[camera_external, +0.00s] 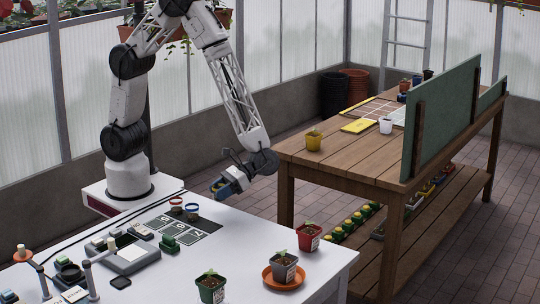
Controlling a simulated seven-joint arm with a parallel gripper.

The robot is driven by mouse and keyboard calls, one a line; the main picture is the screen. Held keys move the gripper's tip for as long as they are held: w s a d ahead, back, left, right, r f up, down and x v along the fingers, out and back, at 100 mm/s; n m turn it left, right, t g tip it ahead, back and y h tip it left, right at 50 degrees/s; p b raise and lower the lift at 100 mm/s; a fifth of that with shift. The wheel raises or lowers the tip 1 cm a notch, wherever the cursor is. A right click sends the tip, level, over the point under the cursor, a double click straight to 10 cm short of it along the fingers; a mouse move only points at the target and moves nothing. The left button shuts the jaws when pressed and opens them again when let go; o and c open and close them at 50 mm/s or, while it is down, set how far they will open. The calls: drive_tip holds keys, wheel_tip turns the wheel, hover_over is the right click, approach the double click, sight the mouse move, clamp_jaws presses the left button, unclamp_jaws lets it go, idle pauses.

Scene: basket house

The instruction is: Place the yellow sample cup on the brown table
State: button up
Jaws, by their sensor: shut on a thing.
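My gripper (222,188) is low beside the far right edge of the white table, in the gap before the brown table (345,165). It is shut on a small cup, of which only a little shows between the fingers; I take it to be the yellow sample cup. It is clear of both tables. The brown table stands to the right, its wooden top partly bare at the near end.
A yellow pot (314,142) with a seedling, a yellow tray (357,125) and a white cup (386,125) stand on the brown table. A green board (440,120) rises along its right side. The white table (235,250) holds pots, two small cups and equipment.

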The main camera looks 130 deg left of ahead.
drive_tip(key=s+a+f+m+g+y, duration=0.2)
drive_tip(key=a+m+g+y, duration=0.35)
drive_tip(key=a, duration=0.85)
drive_tip(key=s+a+f+m+g+y, duration=0.2)
drive_tip(key=a+m+y, duration=0.65)
drive_tip(key=a, duration=0.55)
drive_tip(key=w+a+r+m+t+y, duration=0.1)
drive_tip(key=w+a+m+t+y, duration=0.1)
drive_tip(key=a, duration=0.7)
drive_tip(key=w+a+r+m+t+y, duration=0.1)
drive_tip(key=a+r+m+t+y, duration=0.1)
drive_tip(key=a+m+t+y, duration=0.2)
drive_tip(key=w+a+r+m+t+y, duration=0.1)
drive_tip(key=a+m+y, duration=0.4)
drive_tip(key=a, duration=0.9)
drive_tip(key=shift+w+a+r+m+t, duration=0.1)
drive_tip(key=shift+w+r+m+t, duration=0.1)
drive_tip(key=shift+w+m+t, duration=0.4)
drive_tip(key=shift+w+a+r+m+t, duration=0.1)
drive_tip(key=shift+w+r+m+t, duration=0.2)
drive_tip(key=shift+m, duration=0.4)
drive_tip(key=shift+w+a+t+y, duration=0.15)
drive_tip(key=shift+a+t+y, duration=0.15)
drive_tip(key=shift+a+t, duration=0.1)
